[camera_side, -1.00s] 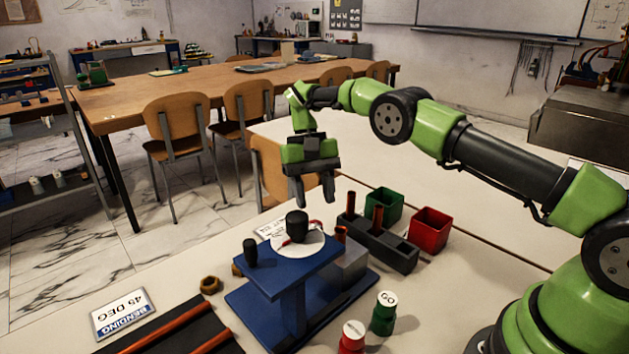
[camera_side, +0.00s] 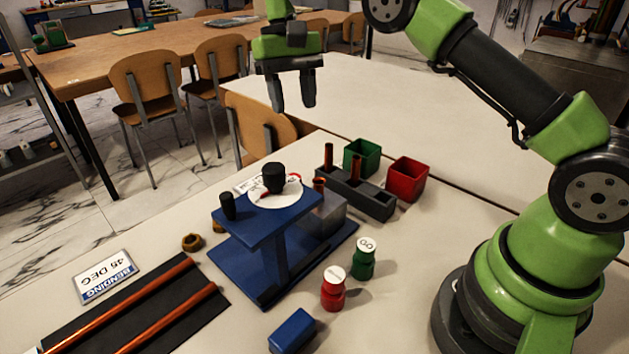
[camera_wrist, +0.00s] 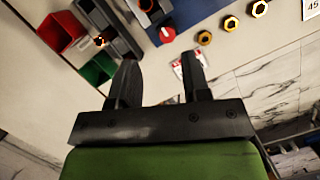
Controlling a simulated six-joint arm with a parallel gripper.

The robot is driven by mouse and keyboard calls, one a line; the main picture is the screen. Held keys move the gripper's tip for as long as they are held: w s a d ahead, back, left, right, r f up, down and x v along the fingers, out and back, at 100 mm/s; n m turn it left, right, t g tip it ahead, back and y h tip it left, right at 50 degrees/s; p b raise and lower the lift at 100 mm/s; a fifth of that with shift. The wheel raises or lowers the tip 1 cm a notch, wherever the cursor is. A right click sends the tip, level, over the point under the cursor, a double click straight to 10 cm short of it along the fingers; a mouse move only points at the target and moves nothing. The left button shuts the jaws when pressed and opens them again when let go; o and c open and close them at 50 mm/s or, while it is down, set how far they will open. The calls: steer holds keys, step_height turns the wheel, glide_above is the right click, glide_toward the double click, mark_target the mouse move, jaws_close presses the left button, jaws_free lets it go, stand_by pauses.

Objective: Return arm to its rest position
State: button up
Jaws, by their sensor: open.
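My gripper (camera_side: 293,92) hangs in the air, fingers down, above and behind the blue gauge rig (camera_side: 268,226). Its two fingers are apart with nothing between them, and it touches nothing. In the wrist view my gripper (camera_wrist: 160,85) also shows open and empty. The rig carries a white round dial (camera_side: 290,192) with a red pointer and a black knob (camera_side: 274,176), and a smaller black knob (camera_side: 228,206) stands at its left corner.
A dark holder with copper-coloured pieces (camera_side: 372,199), a green bin (camera_side: 361,158) and a red bin (camera_side: 408,180) stand right of the rig. Green (camera_side: 363,262) and red (camera_side: 334,292) canisters stand in front. Copper rods (camera_side: 165,318) lie on a dark mat at front left.

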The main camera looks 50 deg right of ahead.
steer(key=s+a+r+n+t, duration=0.1)
steer(key=s+r+t, duration=0.4)
steer(key=s+r, duration=0.75)
steer(key=s+a+f+t, duration=0.1)
steer(key=s+f+t, duration=0.2)
steer(key=s, duration=0.9)
steer(key=shift+s+t+y, duration=0.15)
steer(key=shift+t+y, duration=0.15)
steer(key=shift+t, duration=0.9)
